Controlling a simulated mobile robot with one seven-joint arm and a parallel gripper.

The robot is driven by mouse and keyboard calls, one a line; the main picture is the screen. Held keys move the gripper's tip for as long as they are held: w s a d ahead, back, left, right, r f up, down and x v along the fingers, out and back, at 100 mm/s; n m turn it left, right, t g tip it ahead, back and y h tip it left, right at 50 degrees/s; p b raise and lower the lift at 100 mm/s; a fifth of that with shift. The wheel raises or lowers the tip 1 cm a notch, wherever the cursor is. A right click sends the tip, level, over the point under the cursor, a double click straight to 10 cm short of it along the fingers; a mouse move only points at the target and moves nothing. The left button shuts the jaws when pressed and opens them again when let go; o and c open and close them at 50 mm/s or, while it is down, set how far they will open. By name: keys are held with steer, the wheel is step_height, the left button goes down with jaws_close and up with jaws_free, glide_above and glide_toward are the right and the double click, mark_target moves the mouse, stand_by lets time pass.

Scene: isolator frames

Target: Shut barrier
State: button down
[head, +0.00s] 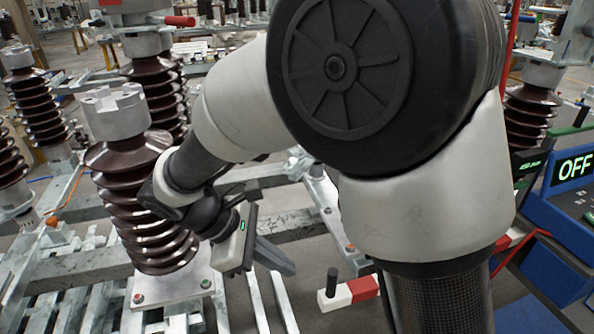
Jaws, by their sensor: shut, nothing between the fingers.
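A red and white striped bar, which looks like the barrier (362,288), shows low in the middle of the head view. A short black upright peg (332,283) stands near its left end. The bar runs right behind my own column, and a red and white piece shows again beyond it. I cannot tell how far the barrier is open. My gripper (278,260) is shut and empty, pointing down and to the right. It is above and to the left of the barrier's end and apart from it in the picture.
A brown ribbed insulator (140,200) on a metal frame stands close to the left of my gripper. More insulators (35,105) stand behind. Grey frame beams (75,268) cross below. At right is a blue console (565,205) with a screen reading OFF.

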steer(key=a+f+n+t+h+b, duration=0.1)
steer(key=a+f+n, duration=0.3)
steer(key=a+f, duration=0.25)
glide_toward(319, 297)
steer(key=x, duration=0.3)
steer(key=a+x, duration=0.1)
steer(key=x, duration=0.1)
steer(key=shift+s+d+f+b, duration=0.1)
steer(key=shift+d+f+b, duration=0.05)
steer(key=shift+f+b, duration=0.3)
steer(key=shift+d+f, duration=0.1)
steer(key=shift+d, duration=0.3)
steer(key=shift+d, duration=0.1)
